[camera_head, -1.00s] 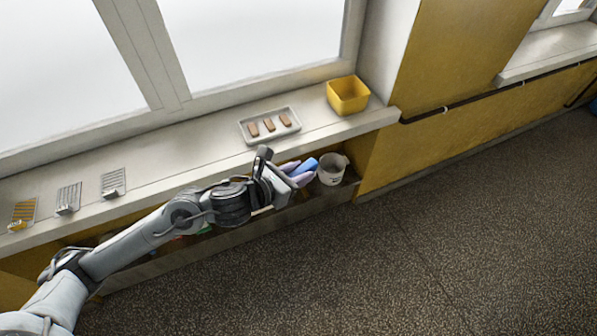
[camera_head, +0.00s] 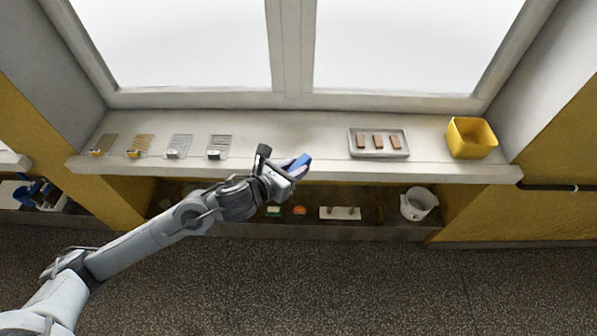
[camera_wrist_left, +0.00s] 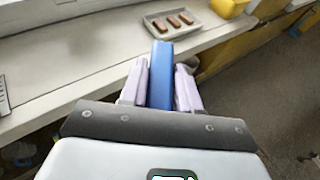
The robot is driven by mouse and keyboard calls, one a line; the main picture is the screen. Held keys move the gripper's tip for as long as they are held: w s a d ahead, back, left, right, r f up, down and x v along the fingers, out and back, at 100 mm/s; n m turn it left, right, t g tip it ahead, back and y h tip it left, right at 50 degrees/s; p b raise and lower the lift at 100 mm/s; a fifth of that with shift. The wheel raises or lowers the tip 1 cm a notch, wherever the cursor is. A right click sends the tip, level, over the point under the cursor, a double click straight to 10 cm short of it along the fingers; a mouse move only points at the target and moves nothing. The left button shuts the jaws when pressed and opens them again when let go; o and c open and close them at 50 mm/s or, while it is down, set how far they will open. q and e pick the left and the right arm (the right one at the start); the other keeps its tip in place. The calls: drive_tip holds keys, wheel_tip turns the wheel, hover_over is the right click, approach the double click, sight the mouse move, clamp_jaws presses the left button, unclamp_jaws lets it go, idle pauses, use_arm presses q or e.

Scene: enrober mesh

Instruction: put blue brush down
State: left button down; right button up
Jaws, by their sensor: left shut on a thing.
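My left gripper (camera_head: 287,169) is shut on the blue brush (camera_head: 301,162), of which only a plain blue block shows. In the head view it is in front of the window sill (camera_head: 300,130), near its front edge. In the left wrist view the blue brush (camera_wrist_left: 161,75) is between the two pale lilac fingers and sticks out beyond them. I cannot tell whether the brush touches anything below. Its bristles are not visible. My right gripper is not in view.
A grey tray (camera_head: 379,154) with brown bars and a yellow tub (camera_head: 470,138) stand on the sill's right. The lower shelf holds a white bucket (camera_head: 417,204) and small items. The sill's middle is clear.

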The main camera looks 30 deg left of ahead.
use_arm(q)
drive_tip(key=w+a+f+n+y, duration=0.2)
drive_tip(key=w+a+f, duration=0.1)
drive_tip(key=a+f, duration=0.2)
drive_tip(key=w+a+f+n+y, duration=0.2)
drive_tip(key=w+a+f+y, duration=0.1)
drive_tip(key=a+f, duration=0.2)
drive_tip(key=w+a+f+n+y+p, duration=0.1)
drive_tip(key=w+a+f+n+y, duration=0.1)
drive_tip(key=a+f, duration=0.3)
drive_tip(key=shift+w+a+g, duration=0.4)
drive_tip(key=shift+w+a, duration=0.15)
drive_tip(key=shift+a, duration=0.2)
drive_tip(key=w+a, duration=0.1)
drive_tip(key=w+a+r+n+y, duration=0.1)
drive_tip(key=a, duration=0.1)
drive_tip(key=w+a+y, duration=0.1)
drive_tip(key=shift+w+a+r+n+g+p, duration=0.25)
drive_tip(key=shift+w+a+n+g+p, duration=0.05)
drive_tip(key=shift+w+n+g+p, duration=0.1)
drive_tip(key=w+d+r, duration=0.1)
drive_tip(key=w+r, duration=0.2)
drive_tip(key=r, duration=0.2)
wheel_tip(320, 180, down, 7)
drive_tip(key=b, duration=0.6)
drive_tip(key=shift+w+r, duration=0.1)
drive_tip(key=shift+w, duration=0.05)
drive_tip(key=shift+f+b, duration=0.5)
drive_tip(key=shift+f, duration=0.05)
